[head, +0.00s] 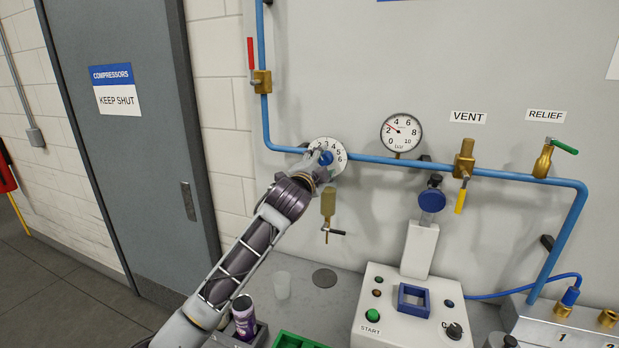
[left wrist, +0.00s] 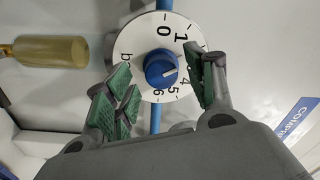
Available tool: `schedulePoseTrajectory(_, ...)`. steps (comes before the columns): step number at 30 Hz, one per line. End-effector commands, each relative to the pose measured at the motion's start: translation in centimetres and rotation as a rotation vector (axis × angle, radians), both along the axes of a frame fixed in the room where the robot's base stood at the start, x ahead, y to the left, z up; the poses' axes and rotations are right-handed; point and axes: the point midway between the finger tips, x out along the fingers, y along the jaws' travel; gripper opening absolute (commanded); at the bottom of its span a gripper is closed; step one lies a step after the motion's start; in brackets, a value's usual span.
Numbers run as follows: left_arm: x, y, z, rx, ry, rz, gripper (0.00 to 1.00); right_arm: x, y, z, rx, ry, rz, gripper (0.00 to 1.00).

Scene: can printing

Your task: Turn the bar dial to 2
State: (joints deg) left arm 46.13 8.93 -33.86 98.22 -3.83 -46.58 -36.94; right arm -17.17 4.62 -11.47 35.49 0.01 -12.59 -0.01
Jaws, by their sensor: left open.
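The bar dial is a white disc (head: 339,168) with a blue knob (head: 326,158) on the blue pipe. The left wrist view shows the disc (left wrist: 133,45) and knob (left wrist: 161,68) closely. My left gripper (left wrist: 163,88) is open, its green-padded fingers on either side of the knob with gaps. A pale mark on the knob points rightward in that view, toward numbers hidden behind the right-hand finger; 0, 1, 4, 5 and 6 show. The exact setting cannot be told. The round bar gauge (head: 402,132) has its red needle near 2. My right gripper is not in view.
A brass valve (head: 328,203) hangs just below the dial. A red-handled valve (head: 261,80) is above left. A control box with a START button (head: 375,315), a clear cup (head: 282,285) and a purple can (head: 243,318) are below.

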Motion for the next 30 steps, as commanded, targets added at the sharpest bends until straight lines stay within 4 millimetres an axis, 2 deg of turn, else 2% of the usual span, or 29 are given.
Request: schedulePoseTrajectory(30, -9.0, 2.8, -0.3, -0.001, 0.0, 0.0, 0.55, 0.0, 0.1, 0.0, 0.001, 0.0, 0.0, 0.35)
